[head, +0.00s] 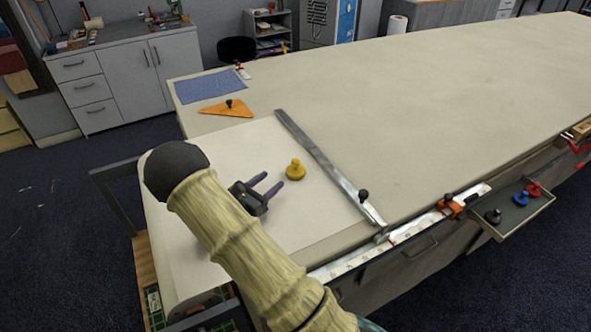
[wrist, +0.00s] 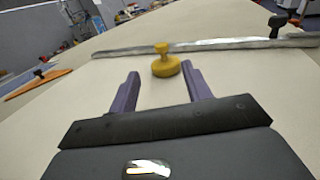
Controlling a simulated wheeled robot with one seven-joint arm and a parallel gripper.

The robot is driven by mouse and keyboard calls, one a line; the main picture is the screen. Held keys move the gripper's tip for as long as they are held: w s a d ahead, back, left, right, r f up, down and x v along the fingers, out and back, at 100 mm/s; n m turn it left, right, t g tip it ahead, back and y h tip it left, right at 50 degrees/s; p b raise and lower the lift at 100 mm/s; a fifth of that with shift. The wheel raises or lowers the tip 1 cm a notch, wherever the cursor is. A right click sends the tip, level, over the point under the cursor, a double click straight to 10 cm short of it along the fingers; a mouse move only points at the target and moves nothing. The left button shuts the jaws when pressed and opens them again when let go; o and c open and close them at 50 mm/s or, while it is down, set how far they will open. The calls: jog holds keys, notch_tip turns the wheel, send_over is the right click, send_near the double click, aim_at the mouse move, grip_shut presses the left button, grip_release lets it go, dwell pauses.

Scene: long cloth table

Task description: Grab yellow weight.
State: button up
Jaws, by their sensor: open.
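The yellow weight (head: 295,170) stands upright on the pale sheet on the table, a round base with a knob on top. In the wrist view the yellow weight (wrist: 166,64) is just beyond the fingertips, roughly midway between them. My gripper (head: 268,181) is open and empty, with its two purple fingers pointing toward the weight; it is left of the weight in the head view. The fingers also show in the wrist view (wrist: 161,74). They appear apart from the weight, and nothing hides it.
A metal straightedge (head: 325,160) with a black knob lies beyond the weight. An orange triangle (head: 228,109) and blue cloth (head: 209,86) lie at the far left. A side tray (head: 514,218) holds black, blue and red weights. The long table is otherwise mostly clear.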

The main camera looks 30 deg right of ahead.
aim_at(293, 163)
jog(key=p+x, duration=0.1)
jog(key=x, duration=0.6)
jog(key=shift+w+d+r+p, duration=0.1)
jog(key=shift+w+d+p, duration=0.05)
jog(key=shift+d+p, duration=0.3)
jog(key=p+x, duration=0.1)
jog(key=x, duration=0.3)
jog(key=shift+d, duration=0.2)
jog(key=shift+w, duration=0.1)
grip_shut()
